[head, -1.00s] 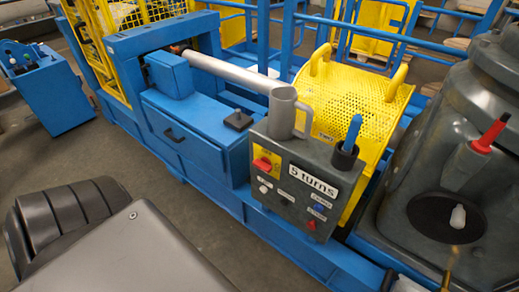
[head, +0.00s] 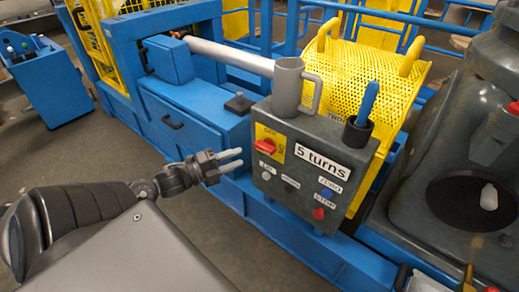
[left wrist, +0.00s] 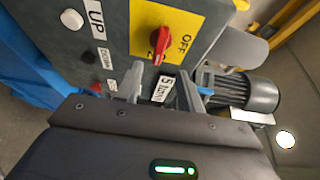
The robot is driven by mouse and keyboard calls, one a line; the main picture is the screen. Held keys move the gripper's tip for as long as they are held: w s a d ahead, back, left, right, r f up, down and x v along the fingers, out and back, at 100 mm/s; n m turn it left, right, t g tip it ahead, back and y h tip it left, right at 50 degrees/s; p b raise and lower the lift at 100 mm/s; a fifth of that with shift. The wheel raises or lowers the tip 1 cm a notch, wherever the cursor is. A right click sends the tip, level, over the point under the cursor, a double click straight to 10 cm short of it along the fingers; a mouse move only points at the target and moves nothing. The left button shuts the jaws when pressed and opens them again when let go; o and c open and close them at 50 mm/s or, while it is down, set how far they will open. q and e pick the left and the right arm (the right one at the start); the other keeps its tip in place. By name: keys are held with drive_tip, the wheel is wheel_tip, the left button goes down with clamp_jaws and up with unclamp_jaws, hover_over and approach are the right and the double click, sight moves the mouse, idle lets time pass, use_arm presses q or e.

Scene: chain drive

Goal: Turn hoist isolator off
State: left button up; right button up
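The hoist isolator (head: 265,146) is a red rotary handle on a yellow plate, at the upper left of the grey control box (head: 330,180). In the head view the handle lies roughly sideways, with a marking above it. The left wrist view shows the red handle (left wrist: 178,30) close up, with OFF printed beside it. My left gripper (head: 242,158) is left of the box, just below the isolator's height and apart from it. Its two fingers (left wrist: 168,88) are spread with nothing between them. My right gripper is not in view.
The box also carries a "5 turns" label, small buttons and a red button (head: 318,213). A grey mug (head: 287,88) and a holder with a blue-handled tool (head: 366,103) stand on top. A yellow perforated guard (head: 345,70) is behind. Blue framework (head: 205,125) lies to the left.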

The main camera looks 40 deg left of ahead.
sight(261, 149)
use_arm(q)
drive_tip(key=x, duration=0.9)
drive_tip(key=shift+w+d+b, duration=0.1)
drive_tip(key=shift+w+b, duration=0.05)
drive_tip(key=shift+b, duration=0.15)
